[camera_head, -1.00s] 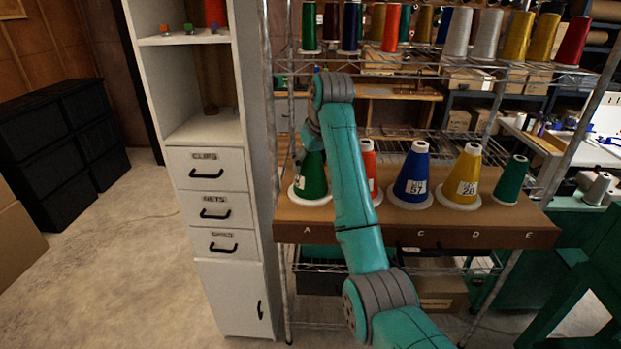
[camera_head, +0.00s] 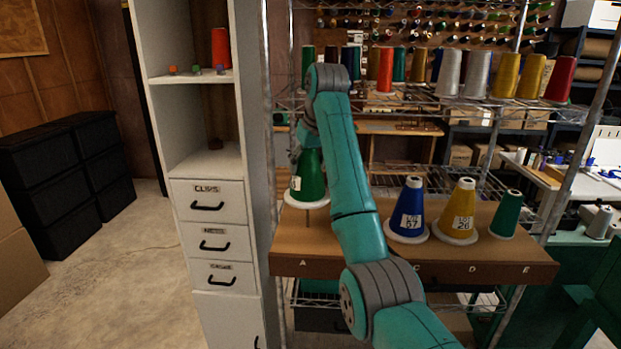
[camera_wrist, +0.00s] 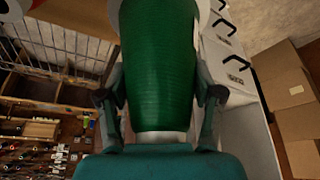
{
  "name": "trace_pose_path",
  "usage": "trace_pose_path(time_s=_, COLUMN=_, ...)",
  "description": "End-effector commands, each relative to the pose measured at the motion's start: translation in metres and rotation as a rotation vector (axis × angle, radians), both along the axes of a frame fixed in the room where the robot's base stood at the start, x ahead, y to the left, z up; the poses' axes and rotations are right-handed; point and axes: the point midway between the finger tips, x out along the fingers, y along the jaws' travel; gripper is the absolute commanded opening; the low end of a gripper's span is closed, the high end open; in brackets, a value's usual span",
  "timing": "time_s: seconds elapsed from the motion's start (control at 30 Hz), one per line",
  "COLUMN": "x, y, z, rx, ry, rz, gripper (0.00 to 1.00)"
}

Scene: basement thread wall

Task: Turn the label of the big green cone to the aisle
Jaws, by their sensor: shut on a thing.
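The big green cone (camera_head: 313,178) is at the left end of the shelf board, above position A. Its white base disc hangs clear of the board, with a thin peg (camera_head: 308,217) showing below. A sliver of its white label (camera_head: 296,183) shows on its left edge in the head view. My gripper (camera_head: 304,148) is shut on the cone near its top, partly hidden by my arm.
A blue cone (camera_head: 411,206), a yellow cone (camera_head: 462,206) and a small green cone (camera_head: 508,213) stand farther right on the board (camera_head: 400,263). A white drawer cabinet (camera_head: 212,190) is close on the left. A wire shelf with several cones is above.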

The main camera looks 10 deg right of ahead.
Motion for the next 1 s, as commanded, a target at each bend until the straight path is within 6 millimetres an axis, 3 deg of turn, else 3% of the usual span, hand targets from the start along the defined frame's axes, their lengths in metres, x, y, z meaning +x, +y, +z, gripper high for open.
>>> trace_pose_path(time_s=0.33, x=0.0010, y=0.0010, z=0.0096, rx=0.000, ry=-0.002, rz=0.006, gripper=0.09)
trace_pose_path(time_s=0.63, x=0.0019, y=0.0010, z=0.0098, rx=0.000, ry=-0.003, rz=0.201, gripper=0.09)
trace_pose_path(time_s=1.0, x=0.0019, y=0.0011, z=0.0087, rx=0.000, ry=-0.004, rz=0.203, gripper=0.09)
